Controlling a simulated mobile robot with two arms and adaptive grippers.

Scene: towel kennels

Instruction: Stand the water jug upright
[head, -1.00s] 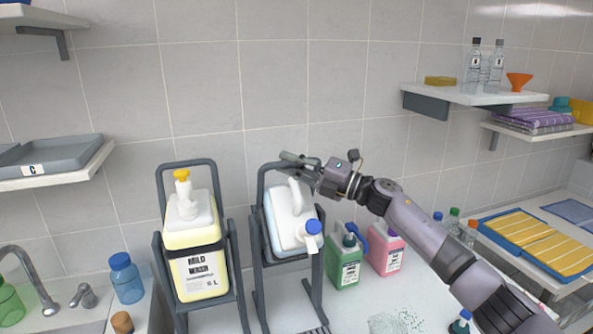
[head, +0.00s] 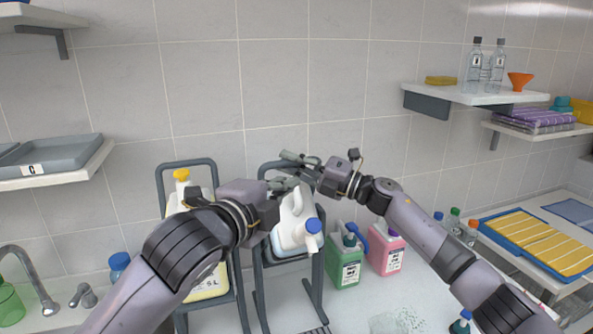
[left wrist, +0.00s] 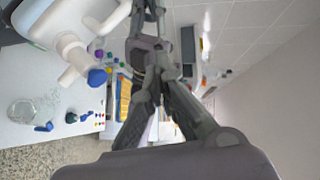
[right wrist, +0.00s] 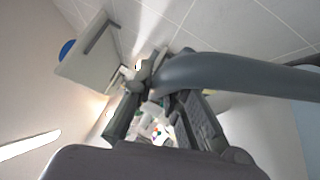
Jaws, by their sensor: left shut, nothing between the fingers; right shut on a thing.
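The white water jug (head: 290,232) with a blue cap (head: 313,226) sits tilted in a dark grey tipping stand (head: 318,268), its spout leaning forward and right. It also shows at the upper left of the left wrist view (left wrist: 45,22). My right gripper (head: 302,163) is at the top of the stand's hoop, shut on what looks like its grey bar, which crosses the right wrist view (right wrist: 235,72). My left gripper (head: 287,184) is shut and empty, just above the jug and below the right gripper. My left forearm hides part of the jug's left side.
A second stand (head: 239,290) holds a yellow-white wash jug (head: 207,284), mostly behind my left arm. Green (head: 345,262) and pink (head: 385,253) bottles stand right of the water jug. A wall shelf (head: 475,95) is at upper right.

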